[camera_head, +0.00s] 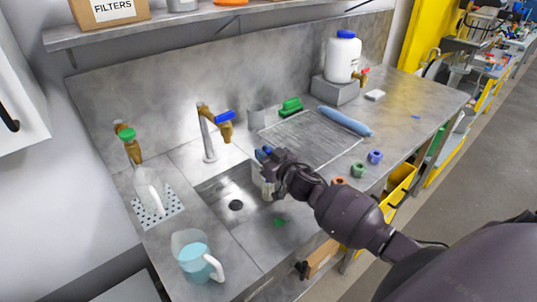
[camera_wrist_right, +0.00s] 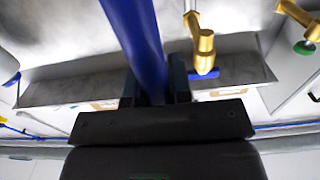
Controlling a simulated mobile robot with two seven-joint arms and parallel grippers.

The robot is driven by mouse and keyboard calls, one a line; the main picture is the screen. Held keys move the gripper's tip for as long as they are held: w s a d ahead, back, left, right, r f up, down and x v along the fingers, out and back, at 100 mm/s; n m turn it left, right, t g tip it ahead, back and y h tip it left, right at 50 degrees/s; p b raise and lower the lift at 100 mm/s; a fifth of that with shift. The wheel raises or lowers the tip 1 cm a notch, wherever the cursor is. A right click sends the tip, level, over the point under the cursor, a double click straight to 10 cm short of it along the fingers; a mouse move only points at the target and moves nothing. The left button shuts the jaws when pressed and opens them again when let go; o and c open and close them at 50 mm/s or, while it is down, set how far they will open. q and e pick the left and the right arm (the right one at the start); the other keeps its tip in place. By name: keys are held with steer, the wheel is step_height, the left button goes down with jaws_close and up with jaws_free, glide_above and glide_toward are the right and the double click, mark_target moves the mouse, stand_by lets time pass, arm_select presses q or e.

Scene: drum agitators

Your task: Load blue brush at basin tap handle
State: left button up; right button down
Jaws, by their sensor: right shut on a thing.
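My right gripper (camera_head: 268,163) is over the right side of the steel basin (camera_head: 231,190). It is shut on the blue brush, whose long blue handle (camera_wrist_right: 136,42) passes between the fingers in the right wrist view. In the head view the brush is mostly hidden by the gripper; only a bit of blue shows at the fingers. The basin tap (camera_head: 207,135) has a brass spout and a blue handle (camera_head: 225,116), left of and behind the gripper, apart from it. The blue tap handle also shows in the right wrist view (camera_wrist_right: 204,72). My left gripper is not in view.
A green-handled tap (camera_head: 127,134) and a clear bottle (camera_head: 151,195) are at left. A jug of blue liquid (camera_head: 196,257) stands front left. A green brush (camera_head: 291,106) and a blue roll (camera_head: 345,121) lie by the ribbed drainboard (camera_head: 315,145). A shelf (camera_head: 180,28) overhangs the back.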

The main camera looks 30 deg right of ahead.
arm_select(q)
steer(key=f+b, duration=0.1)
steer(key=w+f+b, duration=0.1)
steer(key=b, duration=0.1)
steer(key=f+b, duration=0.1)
steer(key=b, duration=0.1)
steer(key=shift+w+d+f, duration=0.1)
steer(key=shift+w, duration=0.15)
arm_select(e)
steer(key=w+a+f, duration=0.2)
steer(key=w+a, duration=0.4)
steer(key=w, duration=0.4)
steer(key=shift+w+a+f, duration=0.15)
steer(key=shift+w+f, duration=0.05)
steer(key=shift+w, duration=0.1)
